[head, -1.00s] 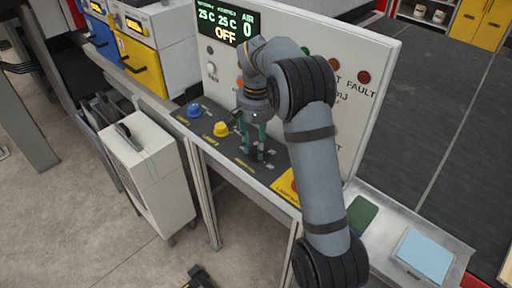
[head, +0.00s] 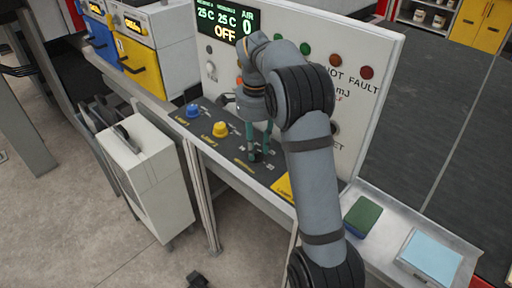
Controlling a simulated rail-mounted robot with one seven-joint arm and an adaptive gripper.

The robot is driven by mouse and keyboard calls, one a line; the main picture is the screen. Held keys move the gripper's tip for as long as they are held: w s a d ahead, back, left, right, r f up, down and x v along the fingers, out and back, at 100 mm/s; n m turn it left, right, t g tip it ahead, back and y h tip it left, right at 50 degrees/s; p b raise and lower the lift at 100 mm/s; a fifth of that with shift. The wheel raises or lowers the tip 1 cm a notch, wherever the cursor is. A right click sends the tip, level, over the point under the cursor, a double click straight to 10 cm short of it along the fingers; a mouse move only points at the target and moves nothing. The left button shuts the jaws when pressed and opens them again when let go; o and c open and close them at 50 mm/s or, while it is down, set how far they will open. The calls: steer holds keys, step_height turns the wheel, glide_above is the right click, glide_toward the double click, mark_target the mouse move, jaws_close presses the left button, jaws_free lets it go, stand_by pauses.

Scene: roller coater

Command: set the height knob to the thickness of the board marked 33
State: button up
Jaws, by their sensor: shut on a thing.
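My gripper (head: 257,156) points down at the right part of the dark sloped control strip (head: 208,138). Its greenish fingers are shut around a small dark knob, which they mostly hide; I take it for the height knob. The scale marks around it are too small to read. On the shelf at the lower right lie a green board (head: 362,216) and a light blue board (head: 430,256). No number such as 33 can be read on either.
A blue knob (head: 193,110) and a yellow knob (head: 220,129) sit left of my gripper. The upright white panel (head: 370,95) with lamps and a display (head: 217,18) reading OFF stands close behind my arm. A white cabinet (head: 150,185) stands at left below.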

mark_target(256, 149)
steer(key=shift+m, duration=1)
steer(key=o, duration=1.2)
steer(key=shift+c, duration=0.2)
steer(key=shift+r, duration=3.8)
